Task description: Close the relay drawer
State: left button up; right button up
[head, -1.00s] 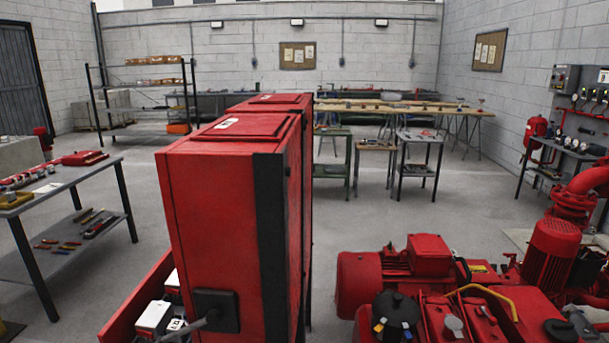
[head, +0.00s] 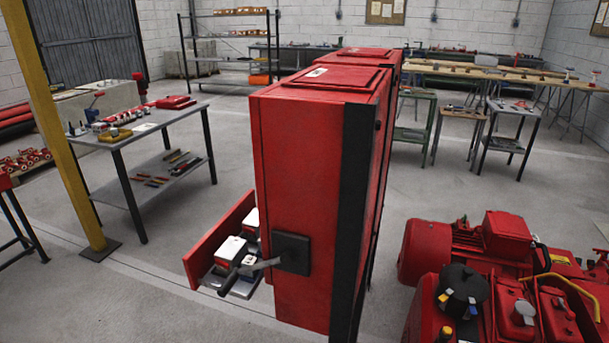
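The relay drawer (head: 206,257) sticks out from the left side of a tall red cabinet (head: 300,190). It is open, with its red front panel to the left. White relay boxes (head: 229,250) and a grey tray show inside it. A black square plate with a grey lever handle (head: 292,254) is on the cabinet's near face, and the lever reaches across in front of the drawer. Neither of my grippers shows in the head view.
A red pump set (head: 500,265) stands on the right, close to the cabinet. A workbench (head: 140,140) with tools and a yellow post (head: 60,130) stand on the left. The floor (head: 160,265) left of the drawer is clear.

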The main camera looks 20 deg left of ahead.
aim_at(199, 263)
jog(key=j+z, duration=0.1)
jog(key=j, duration=0.5)
jog(key=j+z, duration=0.1)
jog(key=j, duration=0.5)
jog(key=j+z, duration=0.15)
jog(key=j, duration=0.45)
jog(key=k+j+z, duration=0.1)
jog(key=j, duration=0.5)
jog(key=k+j+z, duration=0.1)
jog(key=j, duration=0.5)
jog(key=k+j+z, duration=0.1)
jog(key=j, duration=0.5)
